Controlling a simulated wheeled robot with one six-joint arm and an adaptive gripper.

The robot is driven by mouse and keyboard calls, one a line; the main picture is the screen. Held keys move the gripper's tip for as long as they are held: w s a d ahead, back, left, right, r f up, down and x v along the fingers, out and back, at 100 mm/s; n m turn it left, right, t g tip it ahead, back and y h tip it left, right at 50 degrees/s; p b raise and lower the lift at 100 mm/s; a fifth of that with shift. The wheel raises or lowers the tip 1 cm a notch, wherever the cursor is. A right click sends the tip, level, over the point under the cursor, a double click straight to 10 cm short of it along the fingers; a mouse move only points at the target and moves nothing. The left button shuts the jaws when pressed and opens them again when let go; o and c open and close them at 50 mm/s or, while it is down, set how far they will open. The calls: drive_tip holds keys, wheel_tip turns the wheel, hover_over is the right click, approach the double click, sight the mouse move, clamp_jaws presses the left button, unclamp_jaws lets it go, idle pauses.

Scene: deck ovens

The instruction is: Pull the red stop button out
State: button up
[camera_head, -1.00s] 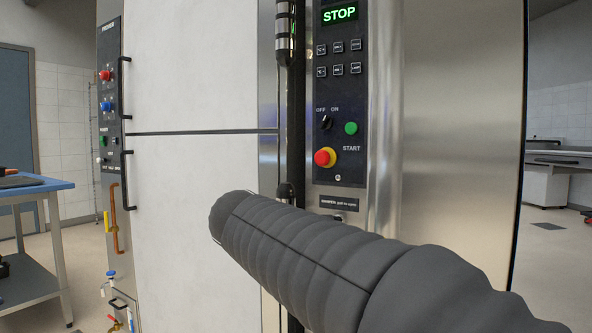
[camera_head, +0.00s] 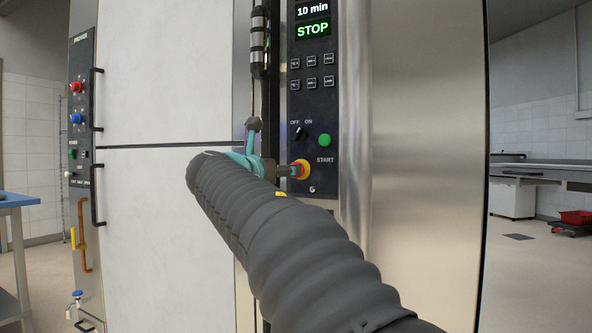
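The red stop button (camera_head: 304,167) sits on a yellow collar on the dark control panel, below the green START button and the OFF/ON knob. Part of it is hidden behind my gripper's fingertips. My gripper (camera_head: 287,170), teal with dark tips, reaches in from the left at the button's height. Its tips overlap the button in the picture; I cannot tell whether they touch it. My dark ribbed arm covers most of the gripper, so its opening is not clear.
The green START button (camera_head: 324,140) and the OFF/ON knob (camera_head: 301,133) lie close above. The display (camera_head: 312,29) reads "10 min" and "STOP". Another control panel (camera_head: 80,120) with red and blue knobs stands at far left.

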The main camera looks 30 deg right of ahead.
drive_tip(key=x, duration=0.8)
drive_tip(key=shift+s+a, duration=0.1)
clamp_jaws()
